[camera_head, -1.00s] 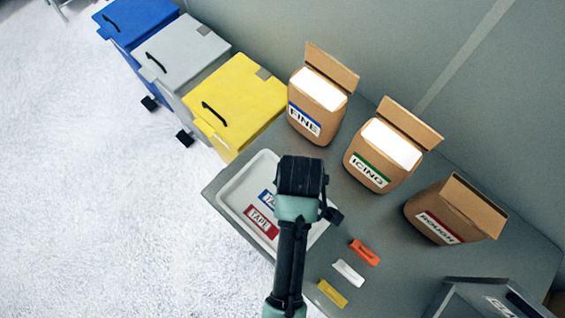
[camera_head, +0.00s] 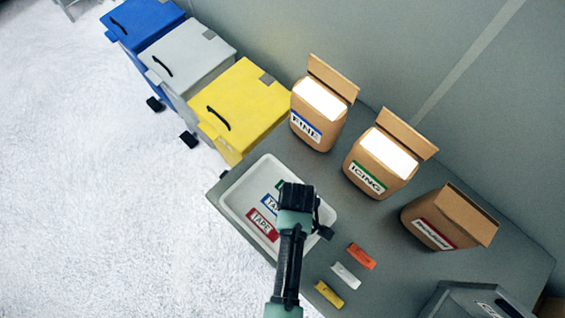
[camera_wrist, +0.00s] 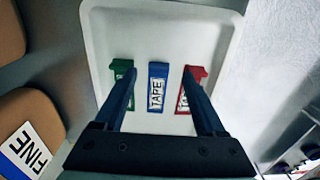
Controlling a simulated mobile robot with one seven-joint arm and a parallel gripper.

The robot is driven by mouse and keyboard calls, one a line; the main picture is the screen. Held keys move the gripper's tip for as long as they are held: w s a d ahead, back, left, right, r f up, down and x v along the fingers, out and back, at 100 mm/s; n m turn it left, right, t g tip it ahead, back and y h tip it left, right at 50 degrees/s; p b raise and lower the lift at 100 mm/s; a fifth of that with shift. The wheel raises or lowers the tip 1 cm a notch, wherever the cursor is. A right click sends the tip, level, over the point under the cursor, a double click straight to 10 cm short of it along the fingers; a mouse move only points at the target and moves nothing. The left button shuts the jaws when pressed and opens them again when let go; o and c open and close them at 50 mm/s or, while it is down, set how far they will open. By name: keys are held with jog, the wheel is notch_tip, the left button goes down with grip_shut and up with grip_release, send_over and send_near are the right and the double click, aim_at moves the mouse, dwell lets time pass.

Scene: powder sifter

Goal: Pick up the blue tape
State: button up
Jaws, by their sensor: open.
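The blue tape (camera_wrist: 158,86) lies flat in the white tray (camera_wrist: 102,28), between the green tape (camera_wrist: 122,69) and the red tape (camera_wrist: 193,80). In the head view the blue tape (camera_head: 270,204) is partly hidden by my arm, just above the red tape (camera_head: 262,225). My gripper (camera_wrist: 163,75) is open and empty above the tray. In the wrist view its two fingers stand either side of the blue tape, overlapping the green and red tapes. I cannot tell how high the fingertips are above them.
Three brown bags, FINE (camera_head: 318,115), ICING (camera_head: 384,165) and a third (camera_head: 432,228), stand on the grey table (camera_head: 372,292) behind the tray. Orange (camera_head: 361,256), white (camera_head: 346,275) and yellow (camera_head: 329,294) clips lie at right. Lidded bins, including a yellow one (camera_head: 245,95), stand beyond.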

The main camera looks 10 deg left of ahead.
jog(key=shift+w+a+f, duration=0.1)
jog(key=shift+f, duration=1.95)
grip_shut()
